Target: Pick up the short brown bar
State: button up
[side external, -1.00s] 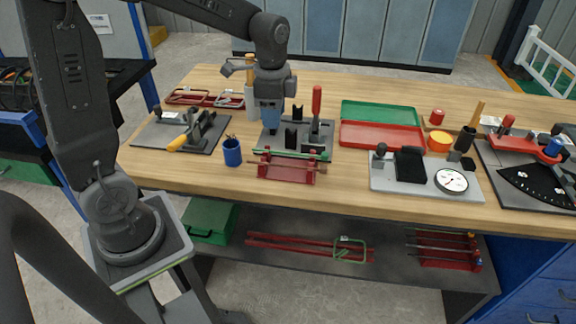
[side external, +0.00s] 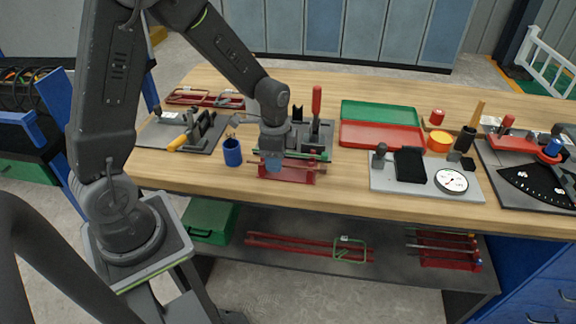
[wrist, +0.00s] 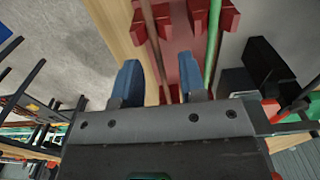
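A red rack (side external: 300,176) stands near the front edge of the workbench and holds thin bars. The brown bar (side external: 318,168) lies across its front, with its right end sticking out; its left part is hidden behind my gripper (side external: 272,165). A green bar (side external: 318,156) lies behind it. In the wrist view, my gripper (wrist: 160,78) is open, with its blue fingers apart over the red rack (wrist: 187,35). Thin brown bar lengths (wrist: 151,35) run between the fingers. The green bar (wrist: 213,40) runs beside the right finger. I cannot tell whether the fingers touch anything.
A blue cup (side external: 232,153) stands just left of my gripper. A grey fixture with a red-handled tool (side external: 316,103) is behind the rack. A grey plate with a dial gauge (side external: 452,180) lies to the right. The front strip of bench is clear.

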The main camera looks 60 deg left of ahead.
jog(key=shift+f, duration=0.1)
jog(key=shift+c, duration=0.2)
grip_shut()
dwell(0.5)
jog(key=shift+r, duration=0.6)
notch_tip(320, 180, up, 3)
jog(key=shift+f, duration=0.1)
jog(key=s+a+r, duration=0.6)
jog(key=a, duration=0.3)
jog(key=w+f+n, duration=0.1)
jog(key=w+n, duration=1.6)
jog(key=n, duration=0.1)
jog(key=shift+w+d+f, duration=0.2)
jog(key=shift+w+f, duration=0.05)
jog(key=shift+w, duration=0.05)
